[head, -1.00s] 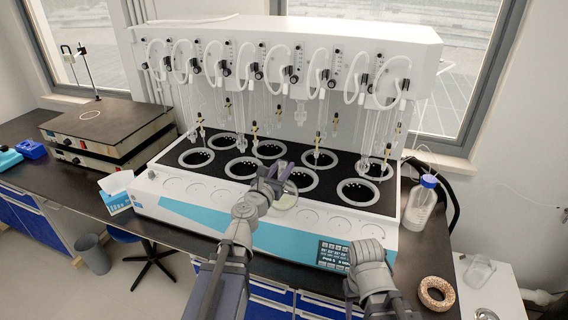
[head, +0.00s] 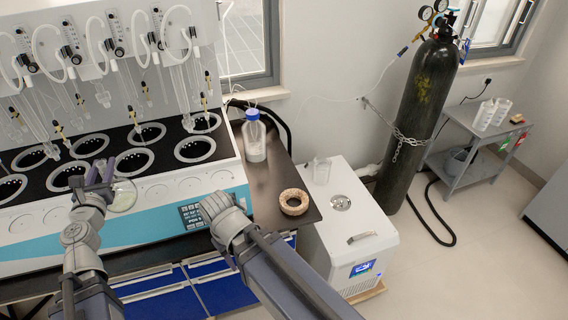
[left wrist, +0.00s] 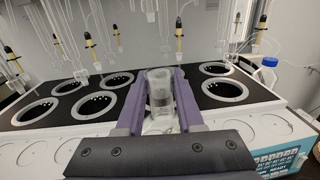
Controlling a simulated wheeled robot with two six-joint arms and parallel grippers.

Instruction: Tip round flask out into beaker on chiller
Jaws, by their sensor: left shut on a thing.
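My left gripper (head: 97,172) is over the front of the distiller, shut on the clear round flask (head: 122,195). The flask's round body hangs beside the fingers with a pale content. In the left wrist view the flask's clear neck (left wrist: 160,88) stands between the two purple fingers. The clear beaker (head: 321,171) stands on the white chiller (head: 375,243), at its back left, far to the right of the flask. My right gripper (head: 220,212) is low in front of the bench, away from both, and its fingers cannot be made out.
The distiller (head: 164,190) with several round wells fills the left. A blue-capped bottle (head: 254,138) and a cork ring (head: 293,202) stand on the bench between distiller and chiller. A chained black gas cylinder (head: 420,115) is behind the chiller.

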